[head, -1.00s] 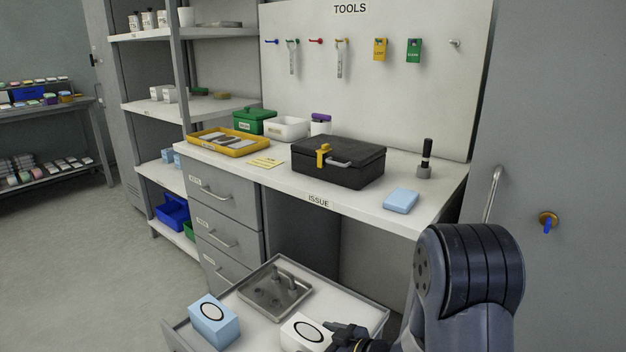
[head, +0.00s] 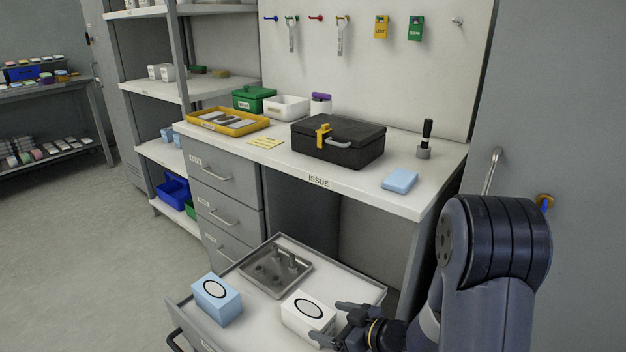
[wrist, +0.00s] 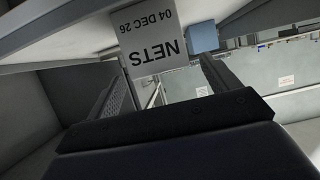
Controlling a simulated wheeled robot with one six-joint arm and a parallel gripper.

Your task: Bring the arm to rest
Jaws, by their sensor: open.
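My gripper (head: 334,322) is low in the head view, at the right end of a white box with a black oval (head: 308,314). Its jaws are apart, one finger toward the box's far side and one toward its near side. I cannot tell whether they touch it. In the wrist view the two fingers (wrist: 166,88) stand apart, with a pale face printed "NETS 04 DEC 26" (wrist: 155,42) beyond and between them, upside down. My arm bends at the lower right of the head view.
The white box, a light blue box (head: 217,300) and a metal tray with upright pegs (head: 262,287) are on a rimmed white surface. Behind is the ISSUE bench (head: 290,172) with a black case (head: 340,152) and a blue block (head: 400,180). A grey cabinet wall (head: 570,110) is at right.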

